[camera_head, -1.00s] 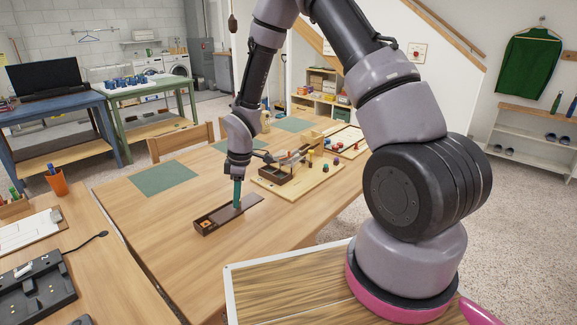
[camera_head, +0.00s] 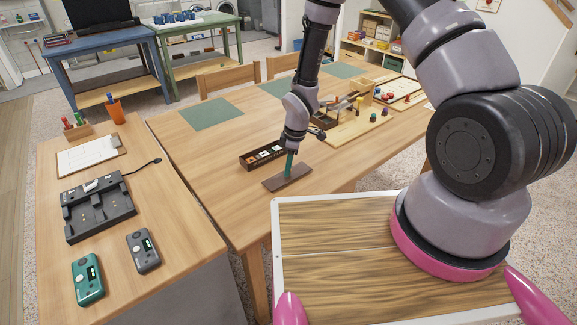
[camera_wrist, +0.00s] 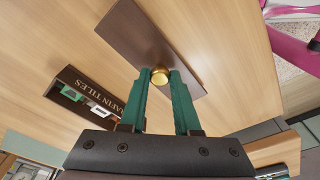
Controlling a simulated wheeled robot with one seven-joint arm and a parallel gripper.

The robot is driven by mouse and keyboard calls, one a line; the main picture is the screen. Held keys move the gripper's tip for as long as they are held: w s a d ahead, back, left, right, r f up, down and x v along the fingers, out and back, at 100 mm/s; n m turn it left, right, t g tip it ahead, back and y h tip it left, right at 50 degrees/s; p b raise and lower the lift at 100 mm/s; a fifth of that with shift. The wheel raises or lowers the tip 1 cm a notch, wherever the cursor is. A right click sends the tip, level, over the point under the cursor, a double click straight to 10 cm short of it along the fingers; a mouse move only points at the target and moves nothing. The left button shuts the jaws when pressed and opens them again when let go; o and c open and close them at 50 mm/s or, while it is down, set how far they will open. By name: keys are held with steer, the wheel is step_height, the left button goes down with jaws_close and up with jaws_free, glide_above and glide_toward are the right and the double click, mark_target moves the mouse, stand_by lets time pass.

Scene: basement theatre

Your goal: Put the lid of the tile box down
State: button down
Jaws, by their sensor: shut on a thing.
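The lid (camera_head: 284,180) is a flat dark-brown board just in front of the tile box in the head view. My gripper (camera_head: 290,172) is above it, green fingers pointing down. In the wrist view my gripper (camera_wrist: 160,78) is shut on the brass knob (camera_wrist: 160,76) of the lid (camera_wrist: 145,38). The lid is level and at or very near the table top; I cannot tell whether it touches. The open tile box (camera_head: 258,157) stands behind it, with tiles inside. The box (camera_wrist: 85,100) shows lettering ending "RAFIN TILES" in the wrist view, clear of the lid.
A wooden board with a small rack (camera_head: 350,122) stands right of my gripper on the table. Green mats (camera_head: 212,113) lie farther back. A side desk (camera_head: 110,190) at left holds a charging dock (camera_head: 97,208) and two handheld devices. The table front left is clear.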

mark_target(294, 175)
steer(key=shift+f, duration=0.1)
steer(key=c, duration=0.6)
jaws_free()
steer(key=r, duration=0.4)
steer(key=d+r, duration=0.1)
steer(key=r, duration=0.7)
steer(key=shift+s+d+r, duration=0.1)
steer(key=shift+s+d, duration=0.05)
steer(key=shift+d, duration=0.25)
